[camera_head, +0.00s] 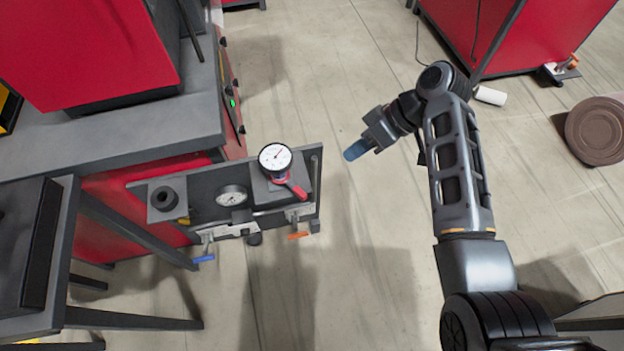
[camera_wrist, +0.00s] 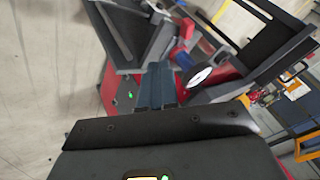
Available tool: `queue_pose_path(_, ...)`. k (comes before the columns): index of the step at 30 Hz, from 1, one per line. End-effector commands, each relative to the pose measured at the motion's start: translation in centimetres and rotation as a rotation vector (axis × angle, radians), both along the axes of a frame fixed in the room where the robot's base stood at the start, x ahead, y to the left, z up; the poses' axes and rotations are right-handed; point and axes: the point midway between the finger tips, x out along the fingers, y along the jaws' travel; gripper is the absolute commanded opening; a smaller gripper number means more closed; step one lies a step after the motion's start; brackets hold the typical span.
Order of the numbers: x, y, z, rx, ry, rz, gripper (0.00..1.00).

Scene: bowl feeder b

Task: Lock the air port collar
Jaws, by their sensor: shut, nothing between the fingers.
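A dark panel (camera_head: 208,203) on the front of a red machine carries the air fittings. On it are a round white dial gauge (camera_head: 275,157) with a red lever (camera_head: 297,190), a smaller gauge (camera_head: 231,196) and a black round fitting (camera_head: 164,198). Below hang a blue handle (camera_head: 203,259) and an orange one (camera_head: 298,236). I cannot tell which part is the air port collar. My gripper (camera_head: 354,151) is shut and empty, in free air to the right of the panel. Its blue fingers (camera_wrist: 156,86) show in the wrist view, with a white gauge (camera_wrist: 200,76) beyond them.
A grey worktop (camera_head: 150,125) on the red machine lies at the left. A dark table (camera_head: 45,300) stands at the lower left. A brown round object (camera_head: 597,130) and a white roll (camera_head: 490,95) lie at the right. The floor around my gripper is clear.

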Motion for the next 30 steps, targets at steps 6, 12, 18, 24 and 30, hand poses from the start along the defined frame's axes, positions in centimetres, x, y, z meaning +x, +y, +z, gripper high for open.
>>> queue_pose_path(6,-0.1,0.4,-0.5,0.0,0.001,0.001,0.0)
queue_pose_path(12,-0.4,2.2,-2.9,0.0,0.003,0.003,0.0)
queue_pose_path(18,-0.7,4.6,-6.1,-0.001,0.004,0.002,0.0)
queue_pose_path(24,-1.7,6.8,-7.8,-0.001,0.0,0.003,0.0)
queue_pose_path(30,-3.3,8.3,-7.9,-0.001,0.0,0.0,0.0)
